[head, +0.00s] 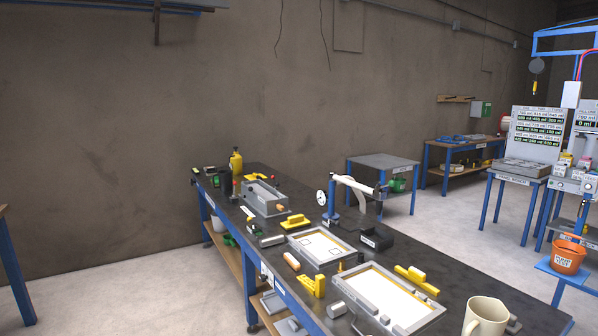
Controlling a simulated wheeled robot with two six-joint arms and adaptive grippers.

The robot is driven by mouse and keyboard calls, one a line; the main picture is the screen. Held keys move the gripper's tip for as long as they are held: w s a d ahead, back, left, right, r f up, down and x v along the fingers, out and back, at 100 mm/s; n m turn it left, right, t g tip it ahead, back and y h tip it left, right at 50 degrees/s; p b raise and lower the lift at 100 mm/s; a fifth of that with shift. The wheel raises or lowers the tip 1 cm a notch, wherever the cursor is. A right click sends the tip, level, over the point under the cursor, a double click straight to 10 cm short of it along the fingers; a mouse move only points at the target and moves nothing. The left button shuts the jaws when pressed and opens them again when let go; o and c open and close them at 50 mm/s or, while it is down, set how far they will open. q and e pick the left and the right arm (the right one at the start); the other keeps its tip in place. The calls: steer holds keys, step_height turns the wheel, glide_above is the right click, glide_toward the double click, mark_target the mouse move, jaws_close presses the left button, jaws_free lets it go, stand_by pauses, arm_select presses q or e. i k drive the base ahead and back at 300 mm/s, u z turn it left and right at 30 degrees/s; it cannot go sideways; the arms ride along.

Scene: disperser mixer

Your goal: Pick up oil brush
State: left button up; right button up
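I cannot pick out an oil brush for certain at this size. The long dark workbench (447,275) carries many small tools. An orange cylindrical piece (291,261) lies near its left edge, and a smaller orange piece (281,208) shows at a grey fixture (265,197); I cannot tell whether either is a brush handle. A yellow bottle (236,162) stands at the far end of the bench. Neither of my grippers shows in the head view.
Two grey-framed trays (345,238) with white insides lie on the bench. A beige mug (486,317) stands at the near right. A blue-posted device (333,205) stands mid-bench. Side tables and an orange bucket (567,257) are to the right. Floor left of the bench is clear.

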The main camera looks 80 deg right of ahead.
mark_target(211, 171)
steer(key=z, duration=1.65)
steer(key=i, duration=7.4)
steer(key=z, duration=2.15)
